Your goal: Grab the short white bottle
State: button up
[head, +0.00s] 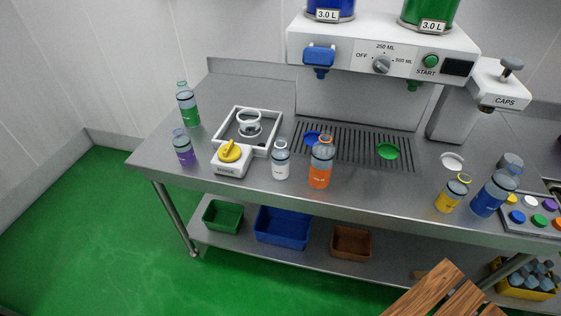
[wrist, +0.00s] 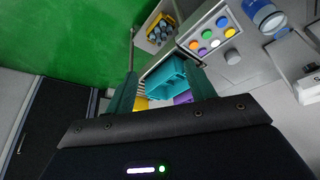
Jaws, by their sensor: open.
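The short white bottle (head: 281,160) stands upright on the steel counter, with a clear upper part and a white label. It is between the white station with the yellow knob (head: 231,152) and the taller orange bottle (head: 321,162). My gripper (wrist: 160,72) shows only in the wrist view, with its two fingers spread apart and no object held between them. The white bottle is not seen in the wrist view, so my gripper is away from it.
Green (head: 188,104) and purple (head: 183,147) bottles stand to the left. Yellow (head: 453,193) and blue (head: 495,190) bottles stand right, near a tray of coloured caps (head: 530,213). The dispenser (head: 385,52) overhangs the back. The counter front between the orange and yellow bottles is clear.

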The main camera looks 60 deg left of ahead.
jog(key=w+a+r+n+y, duration=0.1)
jog(key=w+a+n, duration=0.25)
jog(key=a, duration=0.75)
jog(key=w+a+r+n+y, duration=0.15)
jog(key=w+a, duration=0.35)
jog(key=a, duration=0.5)
jog(key=a+f+n+g, duration=0.1)
jog(key=a+f+n, duration=0.15)
jog(key=a, duration=1.15)
jog(key=n+g+y, duration=0.3)
jog(key=n+g, duration=0.1)
jog(key=n, duration=0.5)
send_over(282, 142)
jog(key=d, duration=0.6)
notch_tip(282, 142, down, 14)
jog(key=x, duration=0.5)
jog(key=shift+w+a+f, duration=0.1)
jog(key=shift+w+a, duration=0.1)
jog(key=shift+w, duration=0.05)
jog(key=shift+a+x, duration=0.15)
jog(key=shift+x, duration=1.2)
jog(key=shift+a+x, duration=0.15)
jog(key=shift+x, duration=1.2)
